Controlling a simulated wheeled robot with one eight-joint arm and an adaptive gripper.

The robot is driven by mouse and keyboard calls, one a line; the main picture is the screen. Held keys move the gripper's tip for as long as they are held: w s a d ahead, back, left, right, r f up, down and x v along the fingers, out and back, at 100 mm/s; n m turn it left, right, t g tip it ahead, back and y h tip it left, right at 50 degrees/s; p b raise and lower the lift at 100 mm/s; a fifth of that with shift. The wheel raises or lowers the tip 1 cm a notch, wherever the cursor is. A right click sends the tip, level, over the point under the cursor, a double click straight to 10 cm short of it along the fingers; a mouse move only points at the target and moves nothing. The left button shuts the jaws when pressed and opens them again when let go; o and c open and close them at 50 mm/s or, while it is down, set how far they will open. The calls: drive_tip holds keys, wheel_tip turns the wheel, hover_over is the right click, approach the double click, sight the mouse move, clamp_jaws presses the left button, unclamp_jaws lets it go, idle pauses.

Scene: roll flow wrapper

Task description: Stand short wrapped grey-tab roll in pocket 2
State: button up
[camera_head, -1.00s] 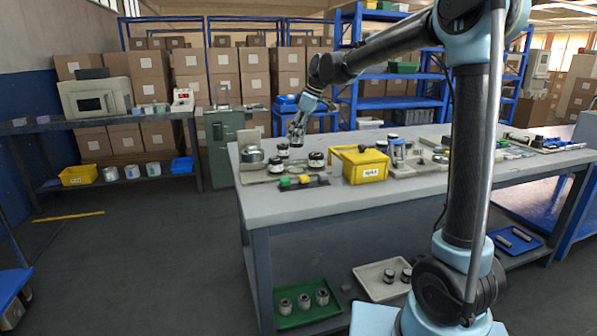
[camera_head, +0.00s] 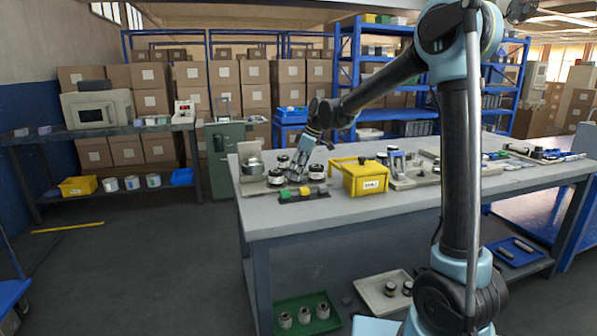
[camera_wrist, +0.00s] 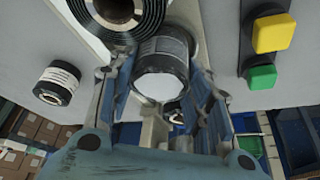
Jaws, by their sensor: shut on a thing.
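My gripper (camera_wrist: 160,92) is shut around a short dark-wrapped roll (camera_wrist: 161,66) with a pale round end, seen between the two fingers in the wrist view. No grey tab can be made out on it. In the head view my gripper (camera_head: 303,172) is low over the left part of the bench, among several small dark rolls, and the held roll is too small to make out there. A pale surface lies behind the held roll. Pocket 2 cannot be picked out, and whether the roll touches a surface is unclear.
A large black coil (camera_wrist: 120,14) is close to the held roll. A labelled roll (camera_wrist: 57,86) stands at left, with yellow (camera_wrist: 272,33) and green (camera_wrist: 263,77) blocks at right. In the head view a metal pot (camera_head: 253,168) and a yellow box (camera_head: 366,179) flank my gripper.

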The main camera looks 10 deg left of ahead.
drive_tip(key=o, duration=1.1)
drive_tip(key=v, duration=1.2)
drive_tip(key=shift+d, duration=0.15)
drive_tip(key=s+d+f+m+h, duration=0.1)
drive_tip(key=s+d+f+m, duration=0.2)
drive_tip(key=d, duration=0.5)
drive_tip(key=s+d+m+t, duration=0.1)
drive_tip(key=s+d+m, duration=0.1)
drive_tip(key=s+d, duration=0.45)
drive_tip(key=s+d+f+m+h, duration=0.1)
drive_tip(key=s+d+f+m, duration=0.15)
drive_tip(key=d, duration=0.75)
drive_tip(key=s+d+f+m, duration=0.3)
drive_tip(key=s+d+f, duration=0.2)
drive_tip(key=s, duration=0.1)
drive_tip(key=s+d+f+m+h, duration=0.1)
drive_tip(key=s+d+f+m, duration=0.2)
drive_tip(key=s+d+f, duration=0.3)
drive_tip(key=s+d+f+m+t+h, duration=0.1)
drive_tip(key=s+d+f+m, duration=0.3)
drive_tip(key=s, duration=0.3)
drive_tip(key=shift+d+f, duration=0.7)
drive_tip(key=shift+d, duration=0.1)
